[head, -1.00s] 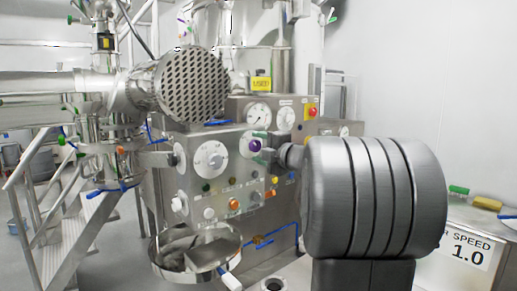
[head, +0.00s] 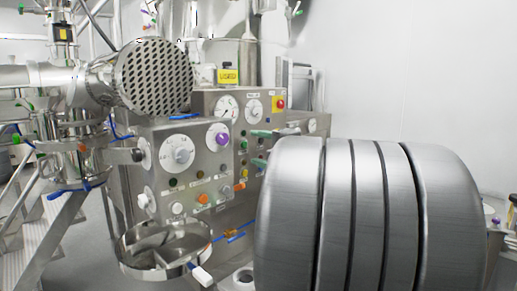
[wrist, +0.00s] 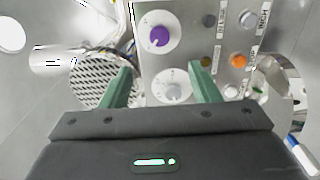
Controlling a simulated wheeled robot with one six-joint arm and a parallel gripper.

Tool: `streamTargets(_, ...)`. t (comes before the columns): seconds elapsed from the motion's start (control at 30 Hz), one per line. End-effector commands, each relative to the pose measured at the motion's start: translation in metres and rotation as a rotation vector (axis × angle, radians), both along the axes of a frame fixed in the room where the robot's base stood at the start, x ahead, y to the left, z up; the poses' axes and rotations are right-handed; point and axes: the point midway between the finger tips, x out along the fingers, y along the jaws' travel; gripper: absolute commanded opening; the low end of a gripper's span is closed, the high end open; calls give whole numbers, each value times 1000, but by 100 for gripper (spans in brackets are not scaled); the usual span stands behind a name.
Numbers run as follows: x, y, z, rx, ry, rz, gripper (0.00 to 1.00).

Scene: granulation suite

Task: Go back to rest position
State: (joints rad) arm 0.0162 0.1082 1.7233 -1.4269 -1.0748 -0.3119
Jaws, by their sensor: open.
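My gripper (wrist: 160,78) is open, with its two green fingers apart and nothing between them. In the wrist view the fingers point toward the steel control panel (wrist: 190,48), with a purple knob (wrist: 159,37) beyond the gap and a white knob (wrist: 173,88) seen between the fingers. In the head view the green fingertips of my gripper (head: 260,148) show beside the panel, to the right of the purple knob (head: 221,138). My large grey arm link fills the lower right and hides the gripper body.
A round perforated steel disc (head: 154,78) sticks out at the upper left. A steel bowl (head: 140,263) with a white-ended handle is below the panel. A yellow "USED" label (head: 228,76) stands above it. Metal stairs (head: 45,240) are at the left.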

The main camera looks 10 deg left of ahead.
Motion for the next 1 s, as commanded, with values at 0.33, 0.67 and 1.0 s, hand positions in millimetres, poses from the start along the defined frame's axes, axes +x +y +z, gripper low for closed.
streamTargets(0.33,5,8,0,-1,1,1,56)
streamTargets(0.67,31,54,0,0,1,4,56)
streamTargets(1.0,61,105,0,1,0,2,56)
